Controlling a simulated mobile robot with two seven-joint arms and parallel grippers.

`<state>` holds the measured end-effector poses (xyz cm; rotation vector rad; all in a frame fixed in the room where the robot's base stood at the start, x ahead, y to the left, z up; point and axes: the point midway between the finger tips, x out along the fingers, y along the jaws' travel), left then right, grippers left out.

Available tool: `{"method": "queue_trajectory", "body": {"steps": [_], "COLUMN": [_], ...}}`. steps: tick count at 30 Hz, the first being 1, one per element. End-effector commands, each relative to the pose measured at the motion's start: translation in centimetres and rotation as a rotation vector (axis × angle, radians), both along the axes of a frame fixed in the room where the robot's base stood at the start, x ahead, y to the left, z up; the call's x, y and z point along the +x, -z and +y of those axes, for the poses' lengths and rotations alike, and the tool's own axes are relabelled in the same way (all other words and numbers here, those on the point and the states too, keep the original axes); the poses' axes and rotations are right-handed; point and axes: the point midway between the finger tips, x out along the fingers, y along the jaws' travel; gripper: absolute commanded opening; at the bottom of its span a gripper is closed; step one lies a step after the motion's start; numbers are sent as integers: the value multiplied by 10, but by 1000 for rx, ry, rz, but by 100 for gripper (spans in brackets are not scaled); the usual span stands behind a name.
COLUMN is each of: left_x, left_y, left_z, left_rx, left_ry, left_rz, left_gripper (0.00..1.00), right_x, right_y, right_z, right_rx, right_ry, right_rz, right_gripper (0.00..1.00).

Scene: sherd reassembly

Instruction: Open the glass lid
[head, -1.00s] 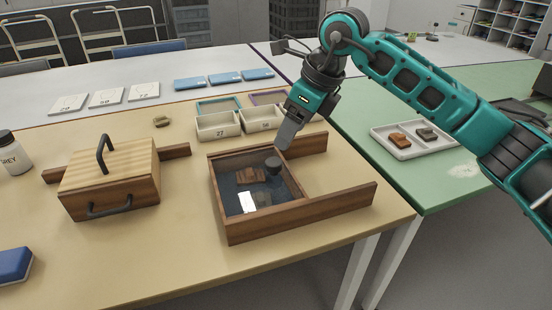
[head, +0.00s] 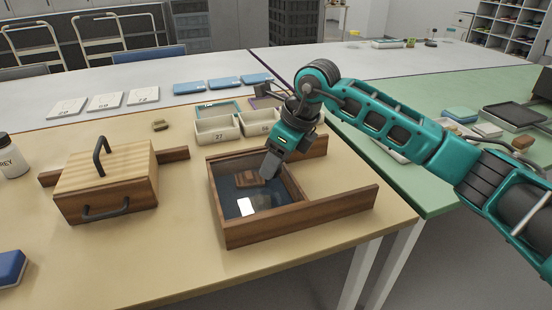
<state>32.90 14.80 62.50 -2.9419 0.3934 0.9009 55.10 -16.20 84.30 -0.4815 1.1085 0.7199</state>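The glass lid (head: 228,189) lies over a shallow wooden case (head: 285,222) on the tan table and looks closed. A bright reflection shows on the glass, and a brown sherd (head: 246,179) shows through it. My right gripper (head: 269,169) points down at the lid's right back part, where the dark knob stood in the earlier frame. The knob is now hidden by the gripper. I cannot tell whether the fingers are closed on the knob or just around it. My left gripper is not in view.
Wooden rails (head: 345,209) extend right of the case. A wooden box with black handles (head: 110,180) stands to the left. Pale bins (head: 217,130) sit behind the case. A white tray (head: 392,152) is partly hidden behind my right arm. Bare tabletop lies in front of the case.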

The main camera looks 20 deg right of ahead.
Motion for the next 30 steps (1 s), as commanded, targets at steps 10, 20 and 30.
{"method": "queue_trajectory", "body": {"steps": [10, 20, 30], "left_x": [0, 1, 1], "left_y": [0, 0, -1], "left_z": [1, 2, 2], "left_rx": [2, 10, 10], "left_ry": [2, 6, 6], "left_rz": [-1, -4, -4], "left_gripper": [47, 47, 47], "right_x": [0, 0, 2], "right_y": [0, -1, 0], "right_z": [0, 0, -53], "right_rx": [0, 1, -3], "right_ry": [0, 0, 9], "right_rz": [0, -1, 1], "right_gripper": [18, 0, 0]}}
